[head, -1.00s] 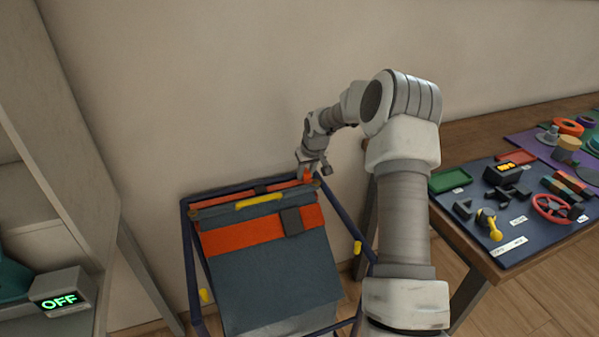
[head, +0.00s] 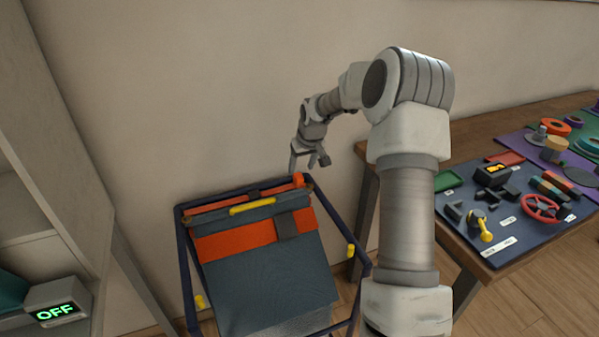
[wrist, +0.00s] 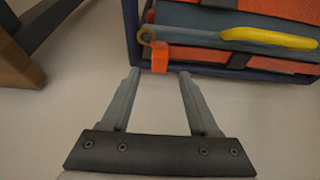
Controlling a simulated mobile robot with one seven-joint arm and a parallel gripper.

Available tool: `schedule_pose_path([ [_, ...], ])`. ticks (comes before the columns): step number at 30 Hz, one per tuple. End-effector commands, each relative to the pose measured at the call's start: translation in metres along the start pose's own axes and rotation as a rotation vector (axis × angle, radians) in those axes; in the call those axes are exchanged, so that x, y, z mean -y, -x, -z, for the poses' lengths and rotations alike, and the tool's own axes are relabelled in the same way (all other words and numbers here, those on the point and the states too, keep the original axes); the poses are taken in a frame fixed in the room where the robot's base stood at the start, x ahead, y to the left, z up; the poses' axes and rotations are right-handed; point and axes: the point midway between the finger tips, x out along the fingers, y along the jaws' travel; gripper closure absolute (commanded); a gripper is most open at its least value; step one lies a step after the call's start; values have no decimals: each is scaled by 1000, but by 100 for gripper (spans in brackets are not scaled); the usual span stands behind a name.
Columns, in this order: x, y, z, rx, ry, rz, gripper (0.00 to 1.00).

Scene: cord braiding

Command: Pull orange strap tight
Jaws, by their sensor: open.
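The orange strap (head: 230,241) runs as a wide band across the dark grey cloth bag on the blue frame. A dark square patch (head: 288,228) sits on the band near its right end. More orange shows along the top edge, and a small orange end tab (head: 298,180) stands at the top right corner. The tab also shows in the wrist view (wrist: 160,59), hanging beside a small ring. My gripper (head: 309,162) is above and apart from the tab. In the wrist view my gripper (wrist: 158,75) is open and empty, with the tab just beyond its fingertips.
A yellow handle (head: 252,207) lies along the bag's top. The blue frame (head: 184,255) surrounds the bag. A wooden table (head: 480,255) with several parts stands at right, and a shelf with an OFF display (head: 57,313) at left. The wall is behind.

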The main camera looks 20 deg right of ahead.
Motion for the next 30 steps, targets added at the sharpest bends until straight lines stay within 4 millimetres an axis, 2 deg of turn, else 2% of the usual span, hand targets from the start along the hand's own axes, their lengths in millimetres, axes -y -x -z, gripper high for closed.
schedule_pose_path([
  [1, -1, 17, 2, -3, -1, -2, 39],
  [6, -1, 59, 1, -3, -1, -3, 39],
  [12, -1, 93, 1, -1, -1, -2, 39],
  [18, -1, 108, 0, 0, -1, 0, 39],
  [30, 0, 109, 0, 0, -1, 0, 39],
])
